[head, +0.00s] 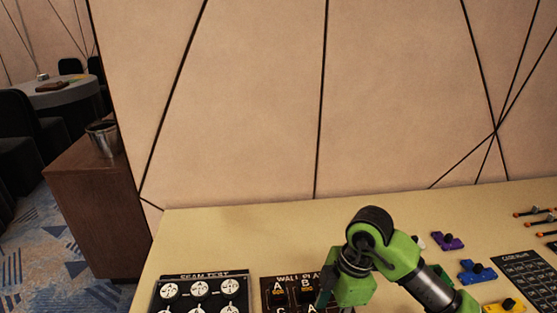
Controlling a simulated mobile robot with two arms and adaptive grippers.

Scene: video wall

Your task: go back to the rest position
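My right arm, green and black, comes in from the bottom right and bends down over the table (230,235). Its end, at about my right gripper (326,290), is low over the wall plan board (270,287), at the bottom edge of the view. The fingers are mostly hidden or cut off, so I cannot tell if they are open or shut. My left gripper is not in view.
A seam test board (200,290) with white round pieces lies to the left. Purple (447,241), blue (477,272) and yellow (505,306) pieces and a dark code board (530,275) lie to the right. A panelled wall (250,100) stands behind. The table's back strip is clear.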

